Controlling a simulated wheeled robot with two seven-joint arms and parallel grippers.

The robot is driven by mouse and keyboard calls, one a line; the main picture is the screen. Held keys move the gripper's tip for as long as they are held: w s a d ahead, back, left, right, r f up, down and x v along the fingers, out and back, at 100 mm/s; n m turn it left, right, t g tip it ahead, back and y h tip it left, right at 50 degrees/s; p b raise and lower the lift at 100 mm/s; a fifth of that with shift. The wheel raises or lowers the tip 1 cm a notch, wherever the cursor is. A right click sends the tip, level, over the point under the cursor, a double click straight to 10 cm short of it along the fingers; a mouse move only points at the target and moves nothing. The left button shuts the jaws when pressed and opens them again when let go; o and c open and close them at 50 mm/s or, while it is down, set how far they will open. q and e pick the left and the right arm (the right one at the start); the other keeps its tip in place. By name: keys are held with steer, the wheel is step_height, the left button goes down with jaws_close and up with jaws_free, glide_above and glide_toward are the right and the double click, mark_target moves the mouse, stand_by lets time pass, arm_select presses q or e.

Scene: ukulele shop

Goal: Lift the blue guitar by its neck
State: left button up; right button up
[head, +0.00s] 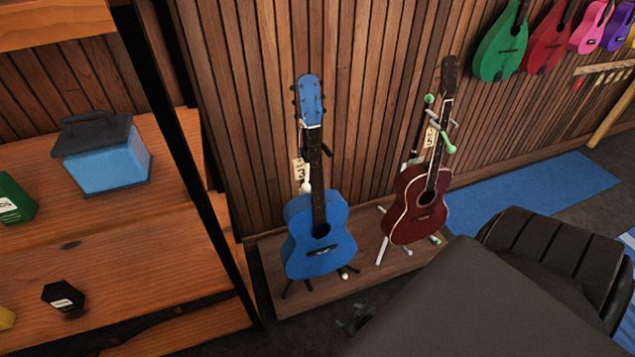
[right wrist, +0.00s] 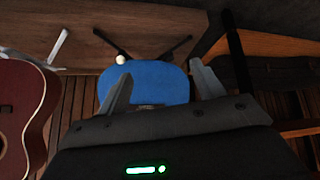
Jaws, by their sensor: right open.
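The blue guitar (head: 318,240) stands upright on a stand on a low wooden platform against the slatted wall. Its neck (head: 317,170) and headstock (head: 309,100) rise above the body, with a price tag beside the neck. My right gripper (head: 355,318) is low, near the floor in front of the platform, well below the neck. In the right wrist view, its two fingers (right wrist: 158,72) are spread and empty. The blue guitar's body (right wrist: 160,80) shows upside down beyond them, apart from them. My left gripper is not in view.
A dark red guitar (head: 418,205) stands close on the right. A wooden shelf (head: 130,270) with a blue box (head: 105,155) is at left. Colourful small instruments hang at upper right.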

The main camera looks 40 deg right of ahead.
steer(key=w+d+r+t+b, duration=0.2)
steer(key=w+d+b, duration=0.1)
steer(key=w, duration=0.4)
steer(key=m+t+h+b, duration=0.2)
steer(key=t+b, duration=0.6)
steer(key=b, duration=0.2)
glide_toward(319, 200)
steer(key=shift+n, duration=0.3)
steer(key=w, duration=0.1)
steer(key=w+d, duration=0.1)
steer(key=w+f, duration=0.1)
steer(key=w, duration=0.1)
steer(key=shift+d, duration=0.15)
steer(key=shift+w+r, duration=0.15)
steer(key=shift+w, duration=0.3)
steer(key=w, duration=0.3)
steer(key=shift+w+d+r+b, duration=0.1)
steer(key=shift+w+d+b, duration=0.05)
steer(key=shift+w+b, duration=0.2)
steer(key=shift+w, duration=0.3)
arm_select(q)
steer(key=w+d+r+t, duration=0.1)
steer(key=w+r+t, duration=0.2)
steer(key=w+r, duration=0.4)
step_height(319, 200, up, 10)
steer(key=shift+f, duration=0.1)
